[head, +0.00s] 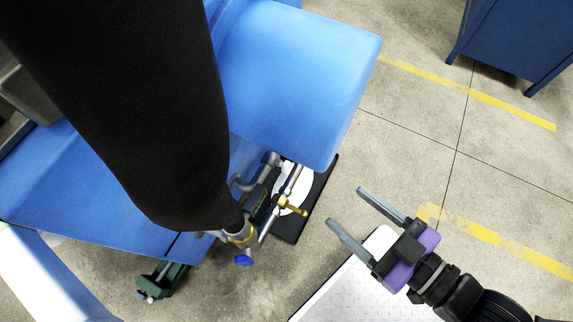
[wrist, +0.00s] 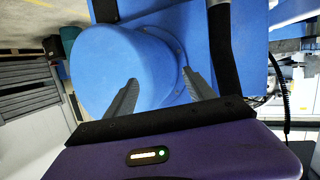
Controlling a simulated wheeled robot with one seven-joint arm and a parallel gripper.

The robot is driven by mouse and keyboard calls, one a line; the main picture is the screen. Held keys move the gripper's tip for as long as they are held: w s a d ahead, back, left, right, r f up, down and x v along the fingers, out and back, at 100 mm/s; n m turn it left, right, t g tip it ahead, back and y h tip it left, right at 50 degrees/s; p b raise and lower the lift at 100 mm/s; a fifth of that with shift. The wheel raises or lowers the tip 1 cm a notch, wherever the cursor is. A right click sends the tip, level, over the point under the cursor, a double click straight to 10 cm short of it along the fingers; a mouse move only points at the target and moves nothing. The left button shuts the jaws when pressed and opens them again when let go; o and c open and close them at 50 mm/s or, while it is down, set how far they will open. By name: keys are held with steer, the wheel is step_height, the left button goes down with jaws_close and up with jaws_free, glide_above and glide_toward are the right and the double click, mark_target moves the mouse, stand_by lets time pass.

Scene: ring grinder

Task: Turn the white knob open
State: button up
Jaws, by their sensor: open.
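My gripper (head: 346,207) is open and empty in the head view, to the right of the machine's pipe fittings, with its fingers pointing up and left. It also shows in the wrist view (wrist: 160,78), its two grey fingers apart in front of a blue rounded machine body (wrist: 105,70). In the head view, a white rounded part (head: 281,186) shows on a black base behind metal pipes and a brass fitting (head: 290,206). I cannot tell whether it is the white knob. No white knob is clear in the wrist view.
The large blue machine (head: 300,75) fills the upper left, partly hidden by a black column. A small blue handle (head: 243,260) and a green vise-like part (head: 163,280) are low down. A blue cabinet (head: 520,40) stands at upper right. The concrete floor (head: 400,140) between is clear.

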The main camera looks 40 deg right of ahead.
step_height(320, 180, down, 14)
steer(key=w+d+n+t+b, duration=0.15)
steer(key=n+b, duration=0.25)
steer(key=b, duration=0.5)
steer(key=m+g+y+b, duration=0.2)
steer(key=m+g+y, duration=0.2)
steer(key=m, duration=3.2)
glide_toward(289, 167)
steer(key=x, duration=0.3)
steer(key=shift+t, duration=0.25)
steer(key=shift+f+b+x, duration=0.2)
steer(key=shift+b+x, duration=0.8)
steer(key=shift+x, duration=3.05)
steer(key=shift+s, duration=0.1)
steer(key=c, duration=1.4)
steer(key=shift+o, duration=0.2)
